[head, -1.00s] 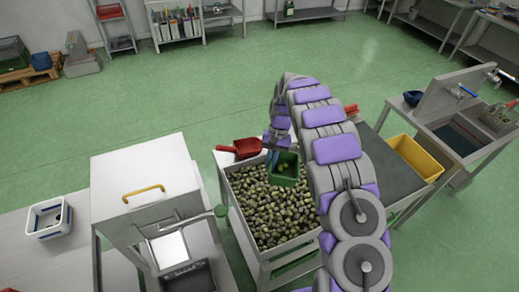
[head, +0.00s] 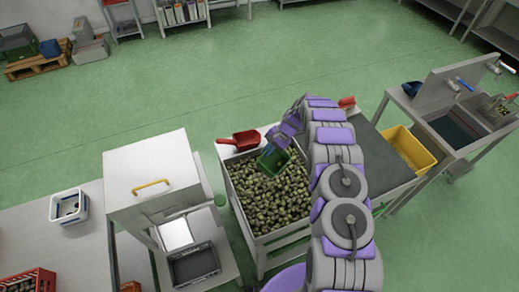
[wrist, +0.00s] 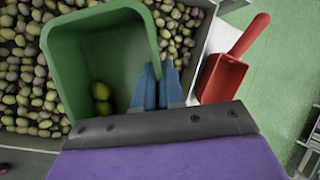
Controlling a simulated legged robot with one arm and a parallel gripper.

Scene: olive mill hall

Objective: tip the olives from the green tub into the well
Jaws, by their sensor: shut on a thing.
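My gripper (wrist: 158,88) has its blue fingers shut on the wall of the green tub (wrist: 75,65). The tub looks tilted, and a couple of green olives (wrist: 101,98) lie inside it; part of its inside is hidden. In the head view the tub (head: 272,160) is over the far part of a large bin (head: 254,241) full of olives. I cannot tell whether it touches them. A white machine (head: 150,172) with a yellow handle stands left of the bin, with an opening and dark tray at its front. I cannot tell which opening is the well.
A red scoop (head: 240,141) lies on the bin's far ledge, close by the tub. Right of my arm are a grey-topped table (head: 375,150), a yellow crate (head: 410,150) and a sink (head: 452,132). A white container (head: 69,207) sits far left. Green floor beyond is open.

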